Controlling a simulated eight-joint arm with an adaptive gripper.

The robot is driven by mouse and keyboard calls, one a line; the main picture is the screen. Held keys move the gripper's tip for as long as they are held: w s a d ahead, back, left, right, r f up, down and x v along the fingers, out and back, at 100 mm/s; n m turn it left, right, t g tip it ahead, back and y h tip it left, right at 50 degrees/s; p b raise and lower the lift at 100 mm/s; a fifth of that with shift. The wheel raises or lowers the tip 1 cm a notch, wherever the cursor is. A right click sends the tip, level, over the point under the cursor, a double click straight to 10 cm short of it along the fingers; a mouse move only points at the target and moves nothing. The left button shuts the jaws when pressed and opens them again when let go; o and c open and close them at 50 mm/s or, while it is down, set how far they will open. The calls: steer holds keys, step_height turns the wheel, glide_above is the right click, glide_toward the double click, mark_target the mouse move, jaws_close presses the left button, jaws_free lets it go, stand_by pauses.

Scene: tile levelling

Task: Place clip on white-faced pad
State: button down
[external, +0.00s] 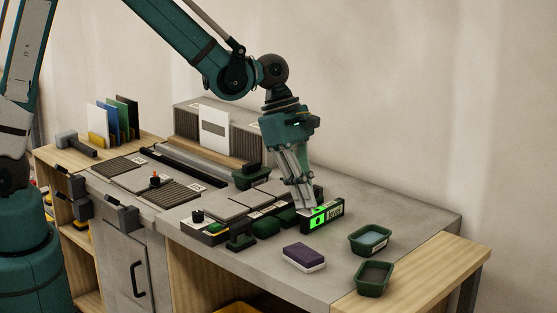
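My gripper (303,205) points down at the right end of the tile row, its fingertips just behind or at a dark box with a lit green face (321,217). The fingers look close together, but the box and the angle hide whether they hold anything. I cannot single out a clip for certain. Small dark green clip-like pieces (241,241) lie along the front of the tiles, and a small black piece with a red top (155,181) stands on the left tiles. A purple block with a white lower layer (304,257) lies in front; I cannot tell if it is the pad.
Two green trays (374,279) (369,240) stand at the right. A white panel with a grey bar (214,129) stands upright at the back. Coloured boards (113,120) and a dark hammer-like tool (75,145) are at the left. The grey worktop between block and trays is clear.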

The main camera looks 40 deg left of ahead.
steer(key=shift+f, duration=0.15)
glide_toward(311, 254)
steer(key=shift+d+f, duration=0.25)
steer(key=shift+d, duration=0.6)
steer(key=shift+f, duration=2.1)
steer(key=shift+f+b, duration=0.15)
steer(key=shift+b, duration=0.2)
steer(key=c, duration=3.1)
jaws_free()
steer(key=o, duration=0.4)
